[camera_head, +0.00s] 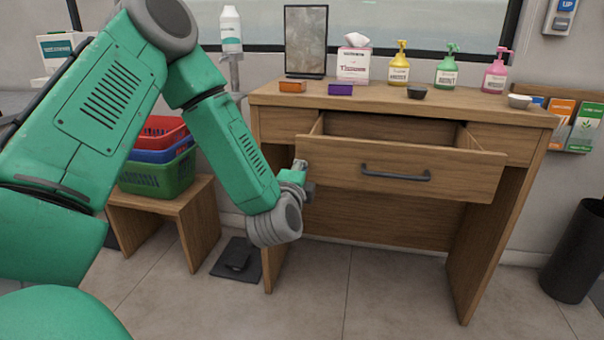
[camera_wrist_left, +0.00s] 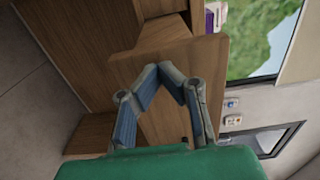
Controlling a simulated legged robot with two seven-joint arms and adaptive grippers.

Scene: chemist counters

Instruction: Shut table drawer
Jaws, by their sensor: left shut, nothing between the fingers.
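The wooden table (camera_head: 400,98) has one wide drawer (camera_head: 450,180) pulled well out, with its open top showing. A dark bar handle (camera_head: 396,176) is on the drawer front. My left gripper (camera_head: 303,172) is at the left end of the drawer front. In the left wrist view, my left gripper (camera_wrist_left: 172,75) has its fingertips together with nothing between them, in front of the drawer front (camera_wrist_left: 215,60). I cannot tell whether the fingertips touch the wood. My right gripper is not in view.
Stacked baskets (camera_head: 158,178) sit on a low stand to the left. A black bin (camera_head: 580,255) stands at the right. The floor in front is clear.

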